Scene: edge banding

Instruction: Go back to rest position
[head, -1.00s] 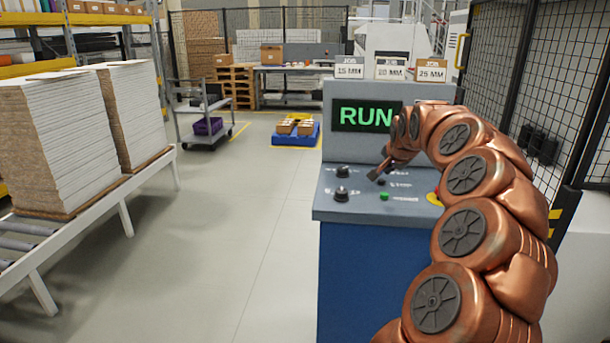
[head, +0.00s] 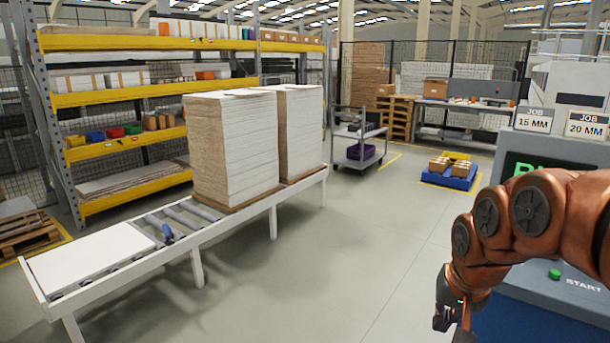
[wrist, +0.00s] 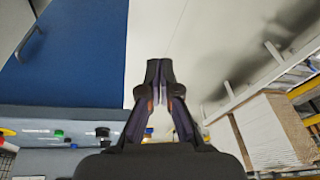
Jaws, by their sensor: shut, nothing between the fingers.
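My gripper (head: 450,312) hangs at the end of my copper arm, left of the control console (head: 558,272) and apart from it. In the wrist view my gripper (wrist: 159,66) has its dark fingertips together with nothing held, over bare floor. The console's screen (head: 535,166) shows green lettering, mostly hidden by my arm. A green START button (head: 554,274) is on the console top. The wrist view shows the console's blue side (wrist: 70,50) at the left.
A roller conveyor (head: 272,218) with tall board stacks (head: 232,150) stands at the left, before yellow shelving (head: 110,97). A grey cart (head: 358,150) and a blue pallet (head: 450,178) stand farther back. The floor (head: 360,250) between conveyor and console is clear.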

